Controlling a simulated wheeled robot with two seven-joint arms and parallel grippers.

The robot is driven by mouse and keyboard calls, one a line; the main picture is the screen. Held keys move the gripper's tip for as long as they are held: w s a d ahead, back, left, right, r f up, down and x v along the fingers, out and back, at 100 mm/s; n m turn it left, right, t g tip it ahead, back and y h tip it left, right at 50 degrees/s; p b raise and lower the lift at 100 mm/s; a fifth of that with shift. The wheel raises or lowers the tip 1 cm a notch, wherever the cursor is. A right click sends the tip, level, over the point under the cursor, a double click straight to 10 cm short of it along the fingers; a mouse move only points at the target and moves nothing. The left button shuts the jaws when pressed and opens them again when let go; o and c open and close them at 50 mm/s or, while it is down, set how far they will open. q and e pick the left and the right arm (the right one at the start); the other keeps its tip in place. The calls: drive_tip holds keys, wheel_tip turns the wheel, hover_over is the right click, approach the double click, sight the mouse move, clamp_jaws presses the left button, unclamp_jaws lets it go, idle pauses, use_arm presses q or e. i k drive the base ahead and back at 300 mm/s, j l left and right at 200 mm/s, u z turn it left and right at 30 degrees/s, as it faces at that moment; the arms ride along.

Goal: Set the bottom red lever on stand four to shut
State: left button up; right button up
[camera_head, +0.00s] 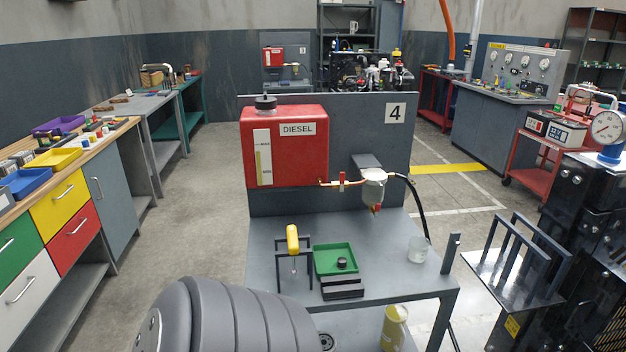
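Stand four (395,112) is a grey bench with an upright panel marked 4. A red DIESEL tank (300,155) is mounted on the panel. A thin pipe runs right from the tank, with a small red lever (342,182) standing upright on it. The pipe leads to a filter bowl (373,188). Under the bowl is a second, lower red lever (376,209), small and seen almost end-on, so its exact angle is unclear. A large grey ribbed arm part of mine fills the bottom left. Neither gripper is in view.
On the stand's top are a yellow-handled tool on a rack (292,240), a green tray (335,259) with a black cap, dark blocks (342,287) and a clear beaker (418,250). A black hose hangs right of the bowl. Dark machinery stands close at right.

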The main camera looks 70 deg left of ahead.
sight(374, 213)
drive_tip(key=u, duration=1.85)
